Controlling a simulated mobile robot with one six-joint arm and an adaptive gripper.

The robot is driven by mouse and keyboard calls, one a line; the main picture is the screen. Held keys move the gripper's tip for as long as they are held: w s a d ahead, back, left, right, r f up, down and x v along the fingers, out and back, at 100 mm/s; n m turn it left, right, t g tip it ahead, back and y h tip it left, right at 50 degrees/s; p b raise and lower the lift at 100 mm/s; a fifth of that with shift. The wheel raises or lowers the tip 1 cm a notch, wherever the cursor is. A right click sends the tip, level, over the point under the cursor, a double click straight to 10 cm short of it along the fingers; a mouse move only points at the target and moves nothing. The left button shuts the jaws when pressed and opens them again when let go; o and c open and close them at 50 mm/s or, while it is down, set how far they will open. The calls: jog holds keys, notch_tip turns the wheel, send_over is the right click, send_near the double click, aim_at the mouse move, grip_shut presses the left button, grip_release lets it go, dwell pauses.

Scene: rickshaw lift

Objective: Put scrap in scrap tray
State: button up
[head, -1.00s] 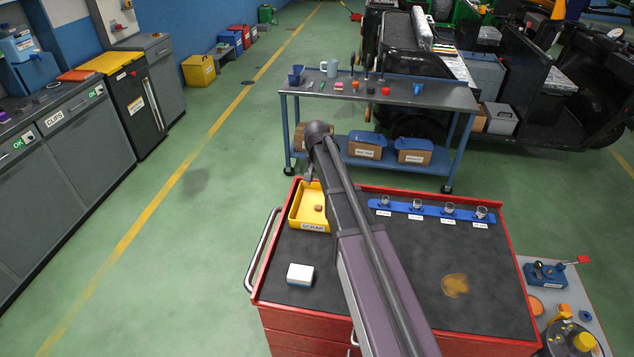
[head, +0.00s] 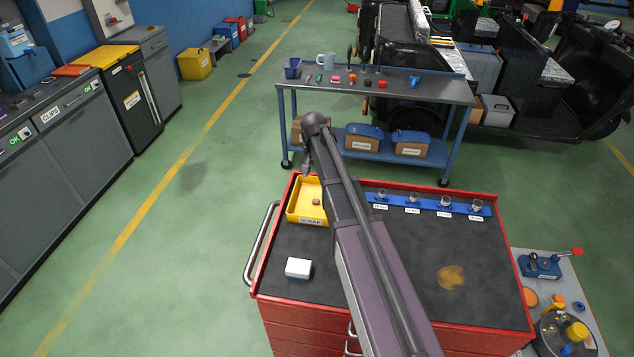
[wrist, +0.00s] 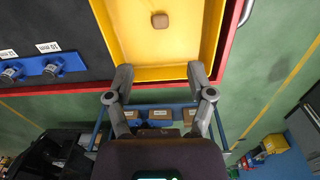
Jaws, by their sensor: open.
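In the head view my arm hides part of the cart top, and the gripper is mostly hidden behind the arm's end near the tray.
A white box (head: 299,268) and a brown stain (head: 451,278) are on the cart top (head: 400,250). A blue rack (head: 430,204) with several small fittings stands along its far edge. A blue-framed bench (head: 440,92) with small items stands beyond. Green floor is clear at left.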

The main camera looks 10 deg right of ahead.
jog(key=s+n, duration=0.5)
jog(key=s, duration=2)
jog(key=shift+a, duration=0.35)
jog(key=shift+s, duration=0.1)
